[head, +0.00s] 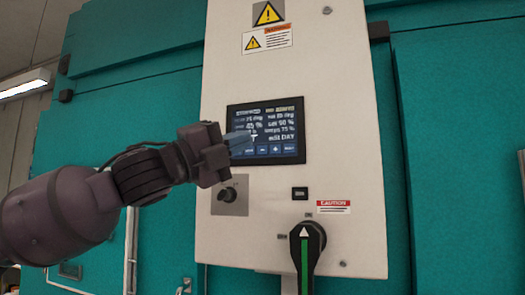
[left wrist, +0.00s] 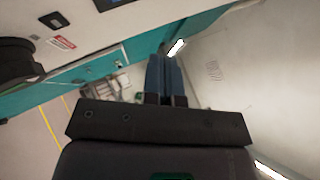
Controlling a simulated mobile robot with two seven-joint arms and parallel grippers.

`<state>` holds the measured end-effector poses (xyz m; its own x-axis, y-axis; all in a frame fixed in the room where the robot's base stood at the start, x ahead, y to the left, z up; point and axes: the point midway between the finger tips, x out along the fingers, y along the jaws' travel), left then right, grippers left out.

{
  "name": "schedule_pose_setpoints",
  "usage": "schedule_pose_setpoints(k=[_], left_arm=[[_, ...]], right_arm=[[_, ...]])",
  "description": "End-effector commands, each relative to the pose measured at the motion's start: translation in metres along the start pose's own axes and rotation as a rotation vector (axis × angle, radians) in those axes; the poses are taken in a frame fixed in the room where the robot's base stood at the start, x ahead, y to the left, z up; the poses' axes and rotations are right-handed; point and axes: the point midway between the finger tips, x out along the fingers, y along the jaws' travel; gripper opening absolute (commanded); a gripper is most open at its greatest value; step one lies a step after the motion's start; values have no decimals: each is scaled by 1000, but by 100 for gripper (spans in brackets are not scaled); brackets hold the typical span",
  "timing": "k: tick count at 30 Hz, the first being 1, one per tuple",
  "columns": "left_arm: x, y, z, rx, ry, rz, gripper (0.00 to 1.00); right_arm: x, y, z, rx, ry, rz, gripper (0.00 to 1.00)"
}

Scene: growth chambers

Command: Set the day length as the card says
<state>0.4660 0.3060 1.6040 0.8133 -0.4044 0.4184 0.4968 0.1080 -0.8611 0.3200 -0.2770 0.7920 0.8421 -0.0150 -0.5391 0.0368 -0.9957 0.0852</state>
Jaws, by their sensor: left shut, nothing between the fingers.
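A dark control screen (head: 282,130) is set in a white panel (head: 345,190) in the head view. It shows rows of white and blue text; the bottom right row seems to read "edit DAY". Below is a row of blue buttons (head: 276,149), with minus and plus signs in the middle. My left gripper (head: 246,138) is shut and empty, its blue fingertips in front of the screen's left part, hiding some text. I cannot tell whether they touch it. The shut fingers also show in the left wrist view (left wrist: 165,78). No card that I can make out is in view. My right gripper is not in view.
Below the screen are a small black knob (head: 228,194) on a grey plate and a large black rotary handle (head: 306,246) with a green stripe. Warning labels (head: 267,38) are above. Teal walls (head: 450,150) flank the panel.

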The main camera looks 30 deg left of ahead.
Motion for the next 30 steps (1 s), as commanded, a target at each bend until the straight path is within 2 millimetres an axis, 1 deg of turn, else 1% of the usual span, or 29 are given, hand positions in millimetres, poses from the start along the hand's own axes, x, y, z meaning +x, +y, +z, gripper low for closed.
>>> schedule_pose_setpoints(k=[5, 8, 12, 18, 25, 30], left_arm=[[1, 0, 1, -2, -1, -1, 0], [5, 1, 5, -4, -2, -2, 0], [15, 7, 11, -5, -1, -3, 0], [32, 20, 24, -5, -2, -2, 0], [50, 32, 37, -5, -2, -1, 0], [58, 40, 43, -3, -1, -1, 0]], right_arm=[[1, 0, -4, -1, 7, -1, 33], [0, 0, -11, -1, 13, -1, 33], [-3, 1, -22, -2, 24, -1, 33], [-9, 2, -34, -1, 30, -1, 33], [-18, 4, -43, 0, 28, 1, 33], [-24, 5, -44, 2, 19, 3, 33]])
